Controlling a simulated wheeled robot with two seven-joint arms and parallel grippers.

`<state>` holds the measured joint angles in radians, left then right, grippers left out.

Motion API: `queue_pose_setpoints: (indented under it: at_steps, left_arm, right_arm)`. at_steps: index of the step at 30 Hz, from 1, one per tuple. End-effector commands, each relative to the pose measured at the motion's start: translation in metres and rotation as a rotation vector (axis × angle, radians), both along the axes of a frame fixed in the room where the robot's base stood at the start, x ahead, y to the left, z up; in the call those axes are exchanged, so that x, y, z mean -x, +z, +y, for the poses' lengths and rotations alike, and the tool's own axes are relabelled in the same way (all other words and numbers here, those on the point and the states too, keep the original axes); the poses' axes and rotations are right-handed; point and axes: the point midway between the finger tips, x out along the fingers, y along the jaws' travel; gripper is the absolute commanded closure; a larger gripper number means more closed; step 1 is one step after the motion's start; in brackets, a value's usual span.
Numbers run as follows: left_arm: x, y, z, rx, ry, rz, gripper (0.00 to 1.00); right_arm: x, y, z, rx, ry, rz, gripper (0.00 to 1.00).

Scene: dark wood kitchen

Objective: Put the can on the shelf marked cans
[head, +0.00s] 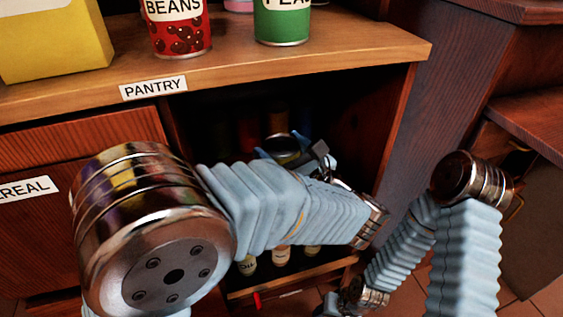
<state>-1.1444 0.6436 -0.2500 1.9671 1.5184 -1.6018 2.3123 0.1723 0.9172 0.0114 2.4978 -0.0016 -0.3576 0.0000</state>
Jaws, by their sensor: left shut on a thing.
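My left arm reaches across the picture into the dark open compartment (350,110) under the PANTRY label. My left gripper (284,152) is inside that compartment, shut on a round, can-like thing (283,143). Only part of this thing shows; the fingers and shadow hide the rest. A red BEANS can (178,32) and a green can (282,22) with a partly cut-off label stand on the wooden top. No label reading cans shows. My right arm hangs at the right; its gripper (335,306) is only partly seen at the bottom edge, its jaws unclear.
A yellow box (55,40) stands at the top left. The wooden top (370,45) overhangs the compartment. Several dim items stand at its back, and small bottles (281,257) stand low down.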

Motion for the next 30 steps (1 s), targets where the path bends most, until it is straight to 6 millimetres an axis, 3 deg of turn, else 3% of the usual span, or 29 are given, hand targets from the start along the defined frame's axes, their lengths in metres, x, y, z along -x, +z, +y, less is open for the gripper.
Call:
queue_pose_setpoints:
  at_steps: [6, 17, 18, 21, 30]
  left_arm:
    - [-0.002, -0.032, 0.0, -0.002, 0.0, 0.0, 0.7]
    - [-0.002, -0.035, 0.001, 0.0, 0.001, -0.001, 0.7]
    - [-0.002, -0.036, 0.001, 0.001, 0.001, 0.001, 0.15]
    - [-0.002, -0.036, 0.001, 0.0, 0.001, 0.0, 0.0]
    - [-0.002, -0.032, 0.001, 0.001, 0.0, -0.001, 0.0]
  right_arm:
    - [0.0, -0.007, 0.0, 0.0, -0.001, -0.002, 0.57]
    - [0.0, -0.006, 0.0, 0.0, -0.001, -0.002, 0.57]
    - [0.0, -0.006, 0.0, 0.0, -0.001, -0.002, 0.57]
    - [0.0, -0.006, 0.0, 0.0, -0.001, -0.002, 0.57]
    - [0.0, -0.006, 0.0, 0.0, -0.001, -0.002, 0.57]
